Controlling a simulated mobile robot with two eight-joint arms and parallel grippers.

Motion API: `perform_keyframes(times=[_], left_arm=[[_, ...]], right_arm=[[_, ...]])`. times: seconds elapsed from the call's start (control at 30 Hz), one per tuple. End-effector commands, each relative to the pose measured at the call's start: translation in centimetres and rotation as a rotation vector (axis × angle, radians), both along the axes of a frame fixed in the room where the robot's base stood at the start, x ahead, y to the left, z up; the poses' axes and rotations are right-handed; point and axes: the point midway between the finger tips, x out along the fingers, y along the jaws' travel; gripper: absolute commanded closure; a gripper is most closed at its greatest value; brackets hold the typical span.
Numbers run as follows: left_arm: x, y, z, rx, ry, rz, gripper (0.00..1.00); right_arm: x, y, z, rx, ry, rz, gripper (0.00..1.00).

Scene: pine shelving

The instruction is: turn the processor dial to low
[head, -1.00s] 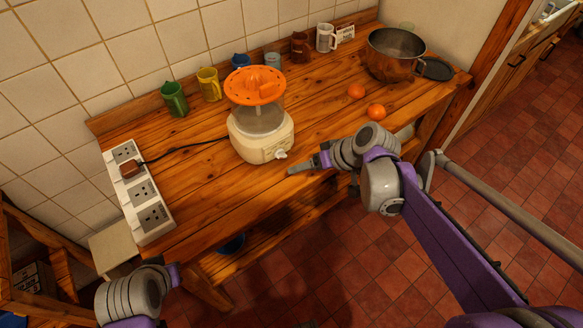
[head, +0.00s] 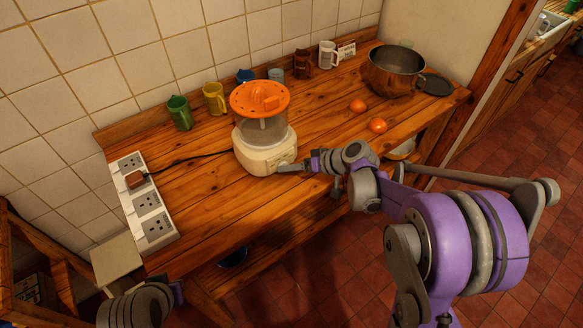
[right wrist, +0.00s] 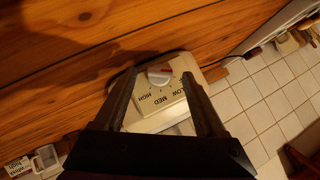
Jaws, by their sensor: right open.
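The processor (head: 262,158) stands on the wooden counter, with a cream base, a clear bowl and an orange lid (head: 259,97). Its pale round dial (right wrist: 160,75) shows in the right wrist view, on a front panel marked LOW, MED and HIGH. I cannot tell which mark the dial points to. My right gripper (right wrist: 159,72) is open, with one finger on each side of the dial; contact is not clear. In the head view my right gripper (head: 290,167) is at the front of the base and hides the dial. My left arm shows at bottom left, but its gripper does not.
A power strip (head: 146,200) lies at the counter's left end, with the cord plugged in. Green (head: 179,113) and yellow (head: 214,98) mugs stand behind the processor. Two oranges (head: 377,125) and a copper pot (head: 393,72) are to the right. The counter's front edge is below my right gripper.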

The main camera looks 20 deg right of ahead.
Motion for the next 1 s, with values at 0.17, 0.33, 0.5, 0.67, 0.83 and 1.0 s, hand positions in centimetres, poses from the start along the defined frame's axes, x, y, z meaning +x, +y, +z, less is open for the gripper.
perform_keyframes(times=[0.17,0.33,0.5,0.67,0.83,1.0], left_arm=[[0.00,0.00,0.00,0.000,0.000,0.000,1.00],[0.00,0.00,0.00,0.000,0.000,0.000,1.00],[0.00,0.00,0.00,0.000,0.000,0.000,1.00],[0.00,0.00,0.00,0.000,0.000,0.000,1.00],[0.00,0.00,0.00,0.000,0.000,0.000,1.00],[-0.02,0.00,-0.05,0.000,0.000,0.000,1.00]], right_arm=[[0.57,0.62,-0.67,-0.001,0.000,-0.001,0.28],[0.61,0.67,-0.72,-0.001,0.000,-0.001,0.28],[0.60,0.65,-0.70,-0.001,0.000,-0.001,0.42],[0.59,0.63,-0.70,-0.001,0.000,-0.001,0.71],[0.60,0.64,-0.69,-0.001,0.000,-0.001,1.00],[0.59,0.62,-0.70,0.001,0.001,-0.001,1.00]])
